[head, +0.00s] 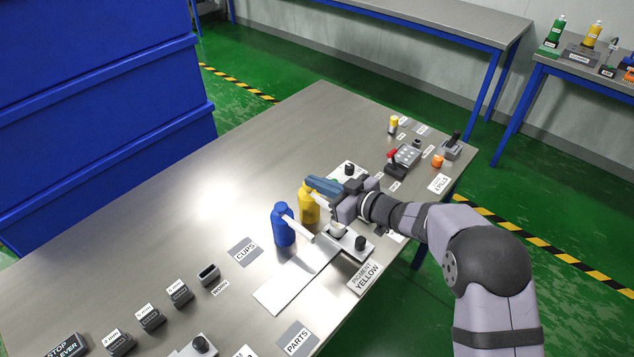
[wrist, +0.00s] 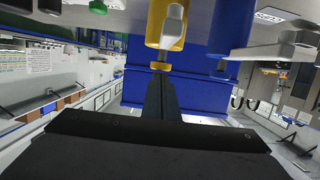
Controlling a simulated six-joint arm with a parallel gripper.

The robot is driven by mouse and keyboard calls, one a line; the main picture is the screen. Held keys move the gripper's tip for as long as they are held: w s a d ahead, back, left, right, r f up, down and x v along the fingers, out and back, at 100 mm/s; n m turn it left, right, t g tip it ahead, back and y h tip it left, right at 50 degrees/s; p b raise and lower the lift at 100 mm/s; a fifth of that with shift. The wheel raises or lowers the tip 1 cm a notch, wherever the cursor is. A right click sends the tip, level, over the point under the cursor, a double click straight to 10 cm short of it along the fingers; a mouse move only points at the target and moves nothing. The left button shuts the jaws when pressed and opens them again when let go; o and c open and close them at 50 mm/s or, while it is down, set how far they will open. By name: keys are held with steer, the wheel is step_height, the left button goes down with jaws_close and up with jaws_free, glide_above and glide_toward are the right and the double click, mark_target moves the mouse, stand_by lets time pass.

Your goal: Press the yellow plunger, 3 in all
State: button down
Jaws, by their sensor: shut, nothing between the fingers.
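The yellow drum (head: 309,208) stands upright on the steel table, with a pale spout towards the right. It also shows in the wrist view, upside down (wrist: 156,22), with its yellow plunger cap (wrist: 161,66) in front of my fingertips. My gripper (head: 312,182) is shut and empty, its fingers over the top of the yellow drum. They hide the plunger in the head view. In the wrist view the fingertips (wrist: 160,78) line up with the cap; I cannot tell whether they touch it. A small pale cup (head: 337,230) stands below the spout, partly hidden by my wrist.
A blue drum (head: 283,226) stands close left of the yellow one. A plate with a black knob (head: 360,243) and a "PIGMENT YELLOW" sign (head: 367,278) lie in front. The table's left middle is clear.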

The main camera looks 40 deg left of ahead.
steer(key=shift+f+b, duration=0.5)
steer(key=shift+f, duration=0.4)
step_height(320, 180, up, 4)
steer(key=p, duration=0.3)
steer(key=shift+r+p, duration=0.2)
steer(key=shift+p, duration=0.15)
steer(key=b+v, duration=0.3)
steer(key=v, duration=0.7)
